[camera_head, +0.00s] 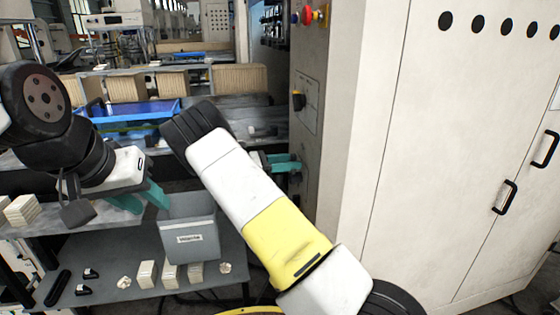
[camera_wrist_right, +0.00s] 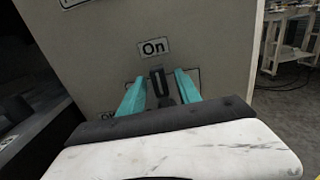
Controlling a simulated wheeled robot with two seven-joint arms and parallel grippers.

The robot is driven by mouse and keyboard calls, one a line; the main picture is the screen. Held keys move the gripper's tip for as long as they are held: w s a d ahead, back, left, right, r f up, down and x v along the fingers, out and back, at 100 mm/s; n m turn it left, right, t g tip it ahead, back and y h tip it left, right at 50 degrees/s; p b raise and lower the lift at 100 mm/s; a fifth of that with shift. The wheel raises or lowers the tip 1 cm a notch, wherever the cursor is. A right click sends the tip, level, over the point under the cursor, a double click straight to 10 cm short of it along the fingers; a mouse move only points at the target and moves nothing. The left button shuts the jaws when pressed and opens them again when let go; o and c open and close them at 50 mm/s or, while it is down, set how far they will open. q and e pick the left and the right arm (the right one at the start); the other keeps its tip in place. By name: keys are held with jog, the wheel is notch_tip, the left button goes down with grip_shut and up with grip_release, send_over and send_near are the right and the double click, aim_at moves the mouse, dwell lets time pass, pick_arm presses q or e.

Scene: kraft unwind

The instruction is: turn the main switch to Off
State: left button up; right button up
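The main switch (camera_wrist_right: 157,78) shows in the right wrist view as a dark upright handle on a pale panel, pointing up at an "On" label (camera_wrist_right: 154,47). A second label, partly hidden at lower left, begins with "O". My right gripper (camera_wrist_right: 161,75) is open, with one teal finger on each side of the handle. Narrow gaps seem to show; contact cannot be told. In the head view my right gripper (camera_head: 284,163) is at the grey cabinet's side, partly behind my arm. My left gripper (camera_head: 140,198) is open and empty over the bench at left.
The tall cabinet (camera_head: 400,150) fills the right side. Its narrow side carries a red button (camera_head: 307,15) and a black knob (camera_head: 298,100). A grey bin (camera_head: 188,228), small pale blocks (camera_head: 147,273) and a blue tray (camera_head: 130,112) are on the benches at left.

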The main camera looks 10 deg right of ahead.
grip_shut()
dwell(1.3)
